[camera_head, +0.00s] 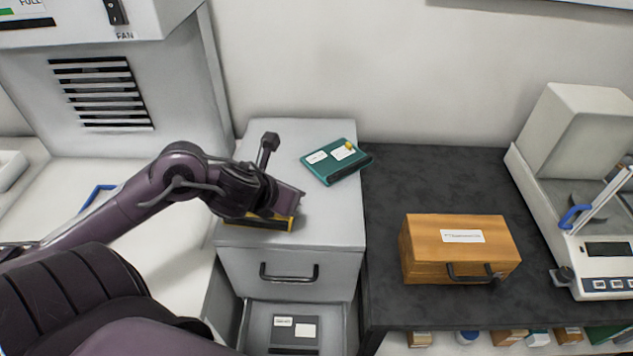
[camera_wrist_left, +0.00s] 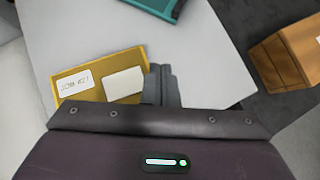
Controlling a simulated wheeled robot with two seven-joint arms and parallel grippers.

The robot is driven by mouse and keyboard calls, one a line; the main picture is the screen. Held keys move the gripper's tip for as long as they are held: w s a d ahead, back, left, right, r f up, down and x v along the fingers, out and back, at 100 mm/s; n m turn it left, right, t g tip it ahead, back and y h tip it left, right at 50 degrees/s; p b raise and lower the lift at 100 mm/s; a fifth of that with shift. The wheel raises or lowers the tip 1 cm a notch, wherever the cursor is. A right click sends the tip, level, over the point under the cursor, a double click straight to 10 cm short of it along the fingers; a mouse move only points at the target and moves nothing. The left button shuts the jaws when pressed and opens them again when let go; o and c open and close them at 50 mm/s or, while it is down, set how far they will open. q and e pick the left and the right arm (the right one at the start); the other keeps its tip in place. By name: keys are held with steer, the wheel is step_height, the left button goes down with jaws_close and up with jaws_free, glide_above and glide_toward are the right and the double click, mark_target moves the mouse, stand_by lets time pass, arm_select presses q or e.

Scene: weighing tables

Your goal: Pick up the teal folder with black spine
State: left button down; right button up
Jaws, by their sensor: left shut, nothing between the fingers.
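The teal folder with black spine (camera_head: 333,165) lies flat on top of the grey cabinet, toward its back right, with white labels and a small yellow thing on it. Its edge also shows at the top of the left wrist view (camera_wrist_left: 158,6). My left gripper (camera_head: 290,206) is shut and empty, low over the cabinet's front part. It is apart from the teal folder, which lies behind it and to the right. In the left wrist view the shut fingers (camera_wrist_left: 164,84) are beside a yellow folder. My right gripper is not in view.
The yellow folder (camera_wrist_left: 97,80) lies on the cabinet top (camera_head: 330,225), partly hidden by my gripper in the head view. An open drawer below holds a dark grey folder (camera_head: 294,333). A wooden case (camera_head: 460,248) and a balance (camera_head: 590,200) stand on the dark table to the right.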

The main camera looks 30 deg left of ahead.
mark_target(323, 178)
arm_select(q)
steer(key=shift+x, duration=1.15)
steer(key=x, duration=0.4)
steer(key=shift+w+d+b, duration=0.1)
steer(key=shift+w+b, duration=0.1)
steer(key=shift+b, duration=0.1)
steer(key=shift+x, duration=0.8)
steer(key=w, duration=0.1)
steer(key=w+p, duration=0.1)
steer(key=shift+w+r, duration=0.35)
steer(key=shift+w, duration=0.05)
steer(key=shift+w+f, duration=0.15)
steer(key=shift+w, duration=0.35)
steer(key=shift+s, duration=0.1)
steer(key=shift+w, duration=0.85)
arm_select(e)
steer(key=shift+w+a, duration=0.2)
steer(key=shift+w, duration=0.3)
